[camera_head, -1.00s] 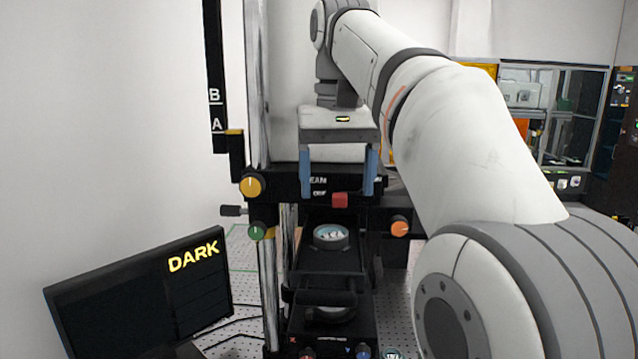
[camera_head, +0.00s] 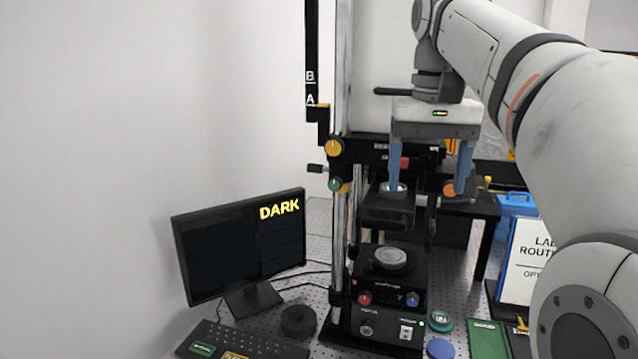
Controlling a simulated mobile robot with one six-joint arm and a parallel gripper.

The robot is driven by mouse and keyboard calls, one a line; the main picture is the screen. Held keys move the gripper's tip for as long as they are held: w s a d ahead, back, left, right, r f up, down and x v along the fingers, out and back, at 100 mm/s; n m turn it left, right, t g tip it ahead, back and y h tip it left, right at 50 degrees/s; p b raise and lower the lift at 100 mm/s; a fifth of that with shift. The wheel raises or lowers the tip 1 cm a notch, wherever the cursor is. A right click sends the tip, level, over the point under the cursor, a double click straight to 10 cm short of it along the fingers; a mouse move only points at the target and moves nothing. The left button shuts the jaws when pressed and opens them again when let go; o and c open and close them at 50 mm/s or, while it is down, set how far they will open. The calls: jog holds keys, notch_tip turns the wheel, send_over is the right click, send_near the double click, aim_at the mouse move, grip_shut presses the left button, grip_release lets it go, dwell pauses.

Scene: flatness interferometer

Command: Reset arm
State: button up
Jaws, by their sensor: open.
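My gripper (camera_head: 428,188) hangs from the arm at the upper right, pointing down with its two blue fingers apart and nothing between them. It is in front of the upper part of the interferometer (camera_head: 342,225), a tall black and metal stand. The left finger overlaps a small round optic (camera_head: 391,187) on the instrument's dark stage; I cannot tell the depth between them. The right finger is near the orange knob (camera_head: 449,188). A grey round piece (camera_head: 391,259) sits on the lower black unit. Part of the instrument's head is hidden behind my gripper.
A monitor (camera_head: 240,255) reading DARK stands at the left, with a keyboard (camera_head: 240,342) and a black round piece (camera_head: 298,320) before it. At the right are a sign (camera_head: 527,250), a blue box (camera_head: 514,207) and a green tray (camera_head: 488,340). The left wall side is clear.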

jog(key=s+f+t+b, duration=0.1)
jog(key=s+f, duration=0.3)
jog(key=f, duration=0.8)
jog(key=s+f+n+t+b, duration=0.1)
jog(key=s+f, duration=0.3)
jog(key=f, duration=0.8)
jog(key=s+f+t+b, duration=0.1)
jog(key=s+f+b, duration=0.2)
jog(key=f, duration=0.8)
jog(key=shift+s+a+f+b, duration=0.25)
jog(key=shift+s+f+b, duration=0.15)
jog(key=shift+s, duration=0.6)
